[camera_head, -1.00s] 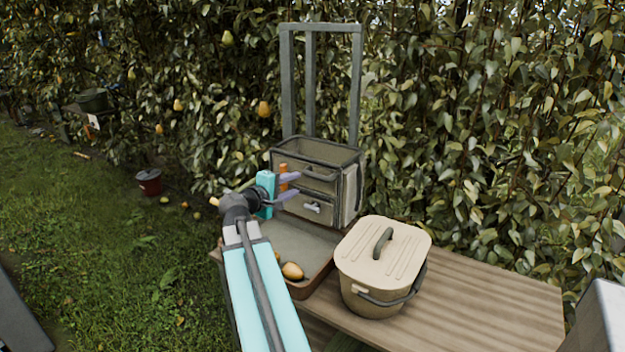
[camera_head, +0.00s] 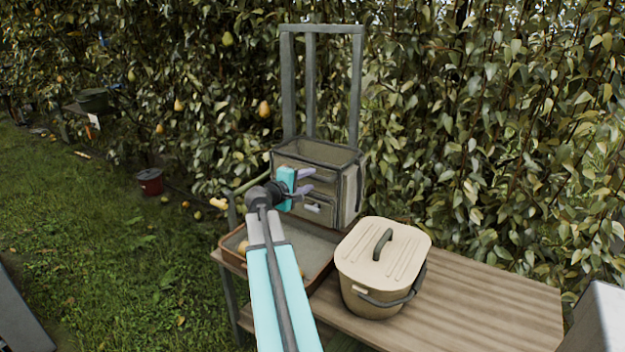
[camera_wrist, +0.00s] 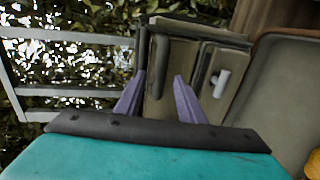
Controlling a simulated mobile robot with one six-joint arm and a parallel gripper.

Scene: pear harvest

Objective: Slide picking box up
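The picking box (camera_head: 349,187) is a grey-beige box with dark trim and an open top. It sits low on an upright metal frame (camera_head: 356,90) of rails. A pale handle (camera_head: 312,208) shows on its lower front, and in the wrist view the handle (camera_wrist: 222,83) lies to the right of the fingers. My gripper (camera_head: 308,182) is in front of the box face. Its two purple fingers point at the box, with a clear gap between them in the wrist view (camera_wrist: 160,88). It is open and empty. I cannot tell whether the fingertips touch the box.
A shallow brown tray (camera_head: 322,272) stands on the wooden bench (camera_head: 480,305), partly behind my arm. A lidded beige bucket (camera_head: 385,262) stands to its right. A hedge with pears is close behind the box. A red bucket (camera_head: 149,183) is on the grass at left.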

